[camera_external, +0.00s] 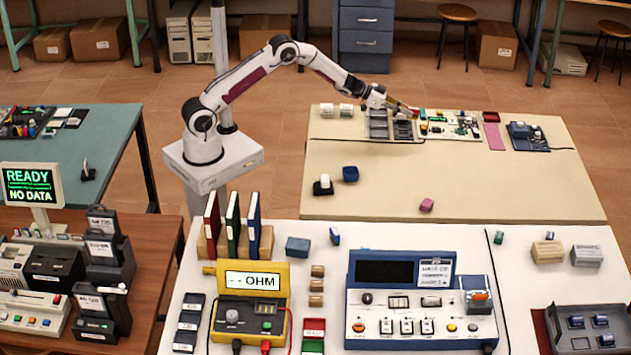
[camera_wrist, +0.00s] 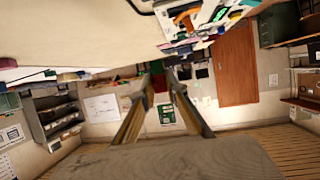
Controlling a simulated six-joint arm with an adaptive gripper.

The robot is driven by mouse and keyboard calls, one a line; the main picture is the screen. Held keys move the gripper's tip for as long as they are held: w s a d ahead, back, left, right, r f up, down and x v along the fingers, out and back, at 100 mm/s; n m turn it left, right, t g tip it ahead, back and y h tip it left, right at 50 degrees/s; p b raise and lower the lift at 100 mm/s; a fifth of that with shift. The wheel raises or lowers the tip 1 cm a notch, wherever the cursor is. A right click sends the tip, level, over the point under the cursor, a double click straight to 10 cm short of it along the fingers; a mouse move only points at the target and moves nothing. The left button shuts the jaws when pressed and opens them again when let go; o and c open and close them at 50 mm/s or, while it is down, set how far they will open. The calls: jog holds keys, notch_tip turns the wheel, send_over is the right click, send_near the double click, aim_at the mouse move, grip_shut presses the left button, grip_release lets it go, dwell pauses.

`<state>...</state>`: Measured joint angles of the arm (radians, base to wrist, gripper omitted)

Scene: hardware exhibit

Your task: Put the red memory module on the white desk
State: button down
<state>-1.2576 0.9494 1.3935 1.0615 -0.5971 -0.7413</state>
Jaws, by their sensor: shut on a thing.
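My gripper (camera_external: 406,107) reaches over the far edge of the beige table (camera_external: 370,190). In the wrist view my gripper (camera_wrist: 160,84) has its two fingers closing on a small red thing (camera_wrist: 158,82), which looks like the red memory module. In the external view a small red bit (camera_external: 415,112) shows at the fingertips, beside the green board; its full shape is too small to tell. The white desk (camera_external: 400,238) is in the foreground of the external view, nearer the camera than the beige table.
On the beige table are a grey slotted tray (camera_external: 378,125), a circuit board (camera_external: 450,125), a blue board (camera_external: 528,137) and a pink block (camera_external: 427,205). The white desk holds a yellow ohm meter (camera_external: 250,300), a blue console (camera_external: 420,300) and a grey tray (camera_external: 590,330).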

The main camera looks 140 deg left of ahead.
jog(key=w+d+m+t+h, duration=0.3)
jog(key=w+d+m+h, duration=0.3)
jog(key=w+d, duration=1.9)
jog(key=w+d+m+h, duration=0.3)
jog(key=w+d+h, duration=0.1)
jog(key=d, duration=0.9)
jog(key=w+d+m+h, duration=0.3)
jog(key=w+d+h, duration=0.1)
jog(key=d, duration=0.9)
jog(key=shift+w+f+m+g, duration=0.3)
jog(key=shift+w+g, duration=0.1)
jog(key=shift+d, duration=0.1)
jog(key=shift+f, duration=3.1)
jog(key=shift+f, duration=1.9)
